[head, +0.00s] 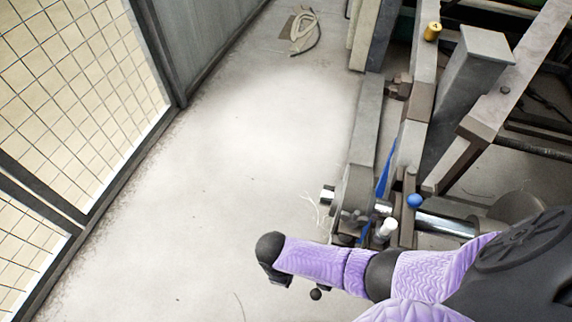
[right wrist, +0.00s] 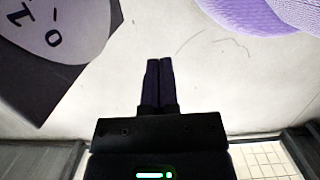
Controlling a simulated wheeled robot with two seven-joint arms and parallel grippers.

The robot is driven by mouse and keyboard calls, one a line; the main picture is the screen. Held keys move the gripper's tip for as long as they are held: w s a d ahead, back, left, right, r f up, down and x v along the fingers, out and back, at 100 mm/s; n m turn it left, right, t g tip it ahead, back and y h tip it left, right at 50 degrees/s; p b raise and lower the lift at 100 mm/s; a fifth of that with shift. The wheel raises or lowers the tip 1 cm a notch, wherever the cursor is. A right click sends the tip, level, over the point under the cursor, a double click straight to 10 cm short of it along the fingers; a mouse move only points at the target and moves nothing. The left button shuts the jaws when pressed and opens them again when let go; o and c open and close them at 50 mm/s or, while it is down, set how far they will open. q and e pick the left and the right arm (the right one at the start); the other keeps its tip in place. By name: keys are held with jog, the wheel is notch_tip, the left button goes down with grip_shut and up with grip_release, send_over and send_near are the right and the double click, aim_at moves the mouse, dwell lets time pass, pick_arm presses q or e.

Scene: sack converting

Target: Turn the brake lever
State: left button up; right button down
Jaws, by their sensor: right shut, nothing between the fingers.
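My right arm with its purple sleeve reaches in from the right in the head view and covers part of the machine's near end. A small black ball knob (head: 316,293) shows just below the arm; I cannot tell whether it belongs to the brake lever. In the right wrist view my right gripper (right wrist: 153,62) is shut and empty, with pale floor behind its fingertips. A pale plate marked 1 and 0 (right wrist: 62,25) on a dark panel lies to the left of the fingers, apart from them. No lever shows clearly there. My left gripper is not in view.
The grey machine frame (head: 420,110) fills the right side, with a blue ball knob (head: 415,200), a white knob (head: 388,228) and a metal roller (head: 445,224). A mesh fence (head: 75,85) runs along the left. The floor (head: 240,150) between is mostly clear.

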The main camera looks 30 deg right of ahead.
pick_arm(q)
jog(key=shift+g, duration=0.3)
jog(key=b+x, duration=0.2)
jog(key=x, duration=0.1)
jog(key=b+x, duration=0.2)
jog(key=b, duration=0.1)
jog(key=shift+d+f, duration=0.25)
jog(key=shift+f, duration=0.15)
pick_arm(e)
jog(key=s+d+f, duration=0.3)
jog(key=f, duration=0.5)
jog(key=shift+s, duration=0.3)
